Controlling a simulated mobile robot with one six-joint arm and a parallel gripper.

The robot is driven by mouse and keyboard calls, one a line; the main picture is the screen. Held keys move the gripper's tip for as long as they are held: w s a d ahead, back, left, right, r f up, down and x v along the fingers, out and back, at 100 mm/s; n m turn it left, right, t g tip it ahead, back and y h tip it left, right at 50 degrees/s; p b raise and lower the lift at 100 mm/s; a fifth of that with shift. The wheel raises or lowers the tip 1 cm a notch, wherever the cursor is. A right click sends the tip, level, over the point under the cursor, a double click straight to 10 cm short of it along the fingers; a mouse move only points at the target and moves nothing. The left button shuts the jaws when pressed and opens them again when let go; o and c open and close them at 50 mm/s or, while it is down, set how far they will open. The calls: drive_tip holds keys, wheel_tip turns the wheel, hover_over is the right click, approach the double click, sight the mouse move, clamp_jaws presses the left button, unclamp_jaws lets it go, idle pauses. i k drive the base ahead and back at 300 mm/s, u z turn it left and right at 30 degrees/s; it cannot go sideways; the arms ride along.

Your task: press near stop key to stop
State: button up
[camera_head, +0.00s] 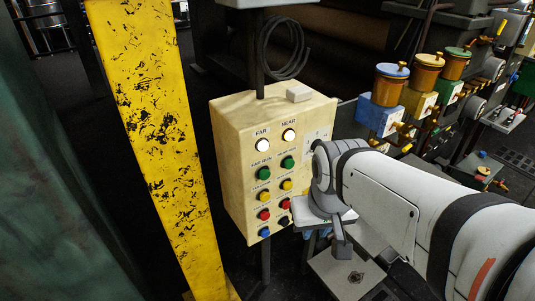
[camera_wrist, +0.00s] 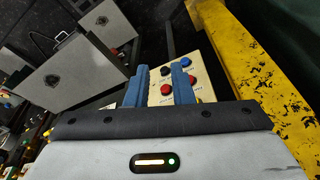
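The cream control box (camera_head: 233,118) carries two columns of buttons headed FAR and NEAR. The NEAR column has white, green and yellow keys, then a red key (camera_head: 285,203) and a black key (camera_head: 284,220) at the bottom. Small labels are mostly unreadable, so I cannot confirm which is the near stop key. In the wrist view the panel appears inverted, with the NEAR red key (camera_wrist: 166,89) and the black key (camera_wrist: 166,71) between my fingers. My gripper (camera_wrist: 161,67) is open and empty, its blue fingers apart. It faces the lower panel; contact cannot be judged.
A worn yellow post (camera_head: 160,130) stands left of the box. Brass-coloured cups on blue, yellow and green blocks (camera_head: 377,118) stand to the right. A cable coil (camera_head: 285,50) hangs behind the box. A grey metal plate (camera_head: 345,272) lies below my arm.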

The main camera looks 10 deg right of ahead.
sight(285, 205)
drive_tip(key=z, duration=0.3)
drive_tip(key=k, duration=1.35)
drive_tip(key=u, duration=0.4)
drive_tip(key=i, duration=1)
drive_tip(key=u, duration=0.05)
